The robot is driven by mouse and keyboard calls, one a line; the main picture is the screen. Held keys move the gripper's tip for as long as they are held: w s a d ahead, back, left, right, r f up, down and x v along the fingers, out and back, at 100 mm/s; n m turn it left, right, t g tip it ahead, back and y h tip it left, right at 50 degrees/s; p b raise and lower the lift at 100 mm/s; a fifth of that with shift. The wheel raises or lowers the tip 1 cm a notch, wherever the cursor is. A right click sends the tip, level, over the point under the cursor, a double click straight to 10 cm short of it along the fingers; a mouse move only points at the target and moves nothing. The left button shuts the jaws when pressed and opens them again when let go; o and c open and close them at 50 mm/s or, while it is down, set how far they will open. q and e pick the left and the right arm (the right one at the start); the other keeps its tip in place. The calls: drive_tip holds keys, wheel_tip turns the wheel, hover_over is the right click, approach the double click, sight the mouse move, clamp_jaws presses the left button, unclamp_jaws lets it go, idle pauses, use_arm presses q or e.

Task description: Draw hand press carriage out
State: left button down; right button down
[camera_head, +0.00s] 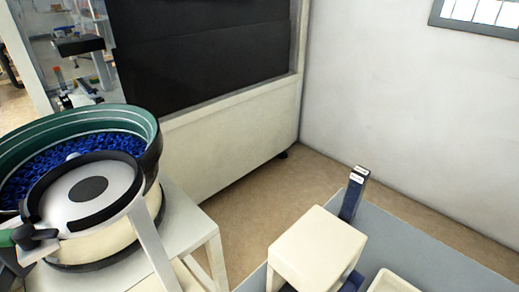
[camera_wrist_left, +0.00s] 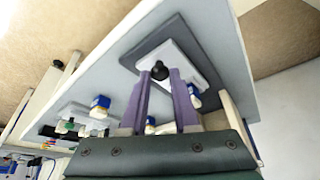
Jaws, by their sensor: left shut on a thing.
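In the left wrist view, my left gripper (camera_wrist_left: 160,76) has two purple fingers closed on a small black knob (camera_wrist_left: 159,67). The knob sits at the edge of a pale carriage plate (camera_wrist_left: 182,62), which lies on a larger dark grey plate (camera_wrist_left: 140,51). The fingers hide part of the plate. In the head view, a cream block (camera_head: 317,247) with a dark blue post (camera_head: 352,194) behind it stands at the lower right; I cannot tell whether it belongs to the hand press. My right gripper is in neither view.
A green bowl feeder (camera_head: 140,118) with blue parts (camera_head: 60,155) stands on a white stand (camera_head: 190,222) at the left. Small blue-and-white pieces (camera_wrist_left: 100,102) sit on the light grey table (camera_wrist_left: 110,75). Bare floor (camera_head: 255,215) shows between stand and grey table.

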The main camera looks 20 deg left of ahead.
use_arm(q)
drive_tip(key=c, duration=0.7)
unclamp_jaws()
drive_tip(key=shift+s, duration=0.25)
drive_tip(key=shift+o, duration=0.2)
drive_tip(key=shift+a+r, duration=0.1)
drive_tip(key=shift+a+r, duration=0.1)
drive_tip(key=shift+r, duration=0.25)
drive_tip(key=p+v, duration=0.3)
drive_tip(key=v, duration=0.6)
drive_tip(key=shift+p, duration=0.4)
